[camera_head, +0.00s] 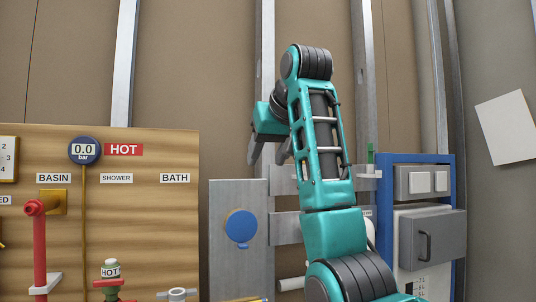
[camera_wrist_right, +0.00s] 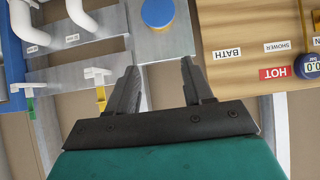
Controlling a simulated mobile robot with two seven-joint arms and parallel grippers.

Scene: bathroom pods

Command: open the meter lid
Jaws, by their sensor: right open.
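A round blue lid (camera_head: 241,227) sits on a grey metal panel (camera_head: 225,275), right of the wooden board. It looks closed. My left gripper is not in view.
A wooden board (camera_head: 150,215) at left carries a gauge (camera_head: 84,151), a HOT label, a red pipe (camera_head: 40,245) and valves. A blue-framed unit with a grey box (camera_head: 432,238) stands at right. White pipes (camera_wrist_right: 28,25) show beside the lid in the right wrist view.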

